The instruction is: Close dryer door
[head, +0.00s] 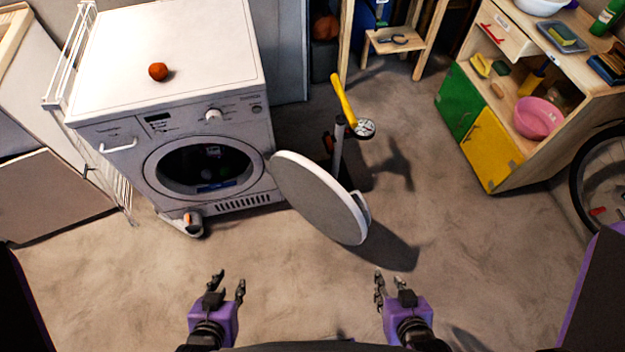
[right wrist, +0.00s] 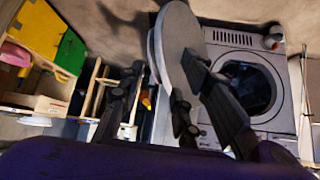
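The white dryer (head: 170,60) stands at the back left in the head view, its round drum opening (head: 205,167) uncovered and dark inside. Its round door (head: 320,197), grey with a white rim, is swung wide open to the right. In the right wrist view the door (right wrist: 183,50) and the dryer (right wrist: 285,60) show upside down beyond my fingers. My left gripper (head: 228,281) is open and empty in front of the dryer. My right gripper (head: 393,283) is open and empty, below and right of the door, apart from it in the head view.
A yellow-handled pump (head: 343,100) stands behind the door. A wooden cabinet (head: 515,65) with green and yellow doors is at the right, beside a bicycle wheel (head: 600,170). A small bottle-like item (head: 188,223) lies at the dryer's foot. The floor in front is clear.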

